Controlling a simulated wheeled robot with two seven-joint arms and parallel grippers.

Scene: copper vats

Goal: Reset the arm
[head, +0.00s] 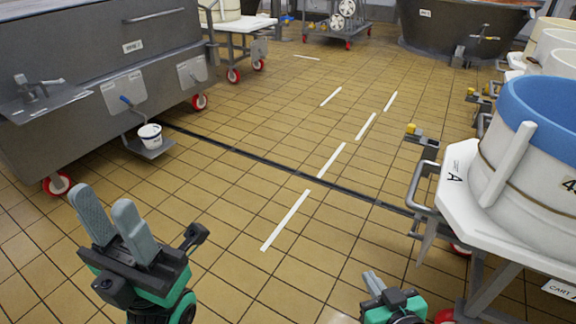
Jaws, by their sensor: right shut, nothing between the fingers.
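My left gripper (104,204) is at the lower left of the head view, pointing up and away. Its two grey fingers stand apart with nothing between them. My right gripper (373,282) is at the bottom edge, right of centre. Its fingers are together and hold nothing. Both grippers appear over bare tiled floor and touch nothing that I can see. Most of the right arm is out of frame.
A white cart (450,201) with a blue-rimmed vat (515,170) stands close on the right, near my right gripper. A grey metal vat (110,60) on red wheels and a small white bucket (150,136) are at left. The tiled floor (240,190) between is clear.

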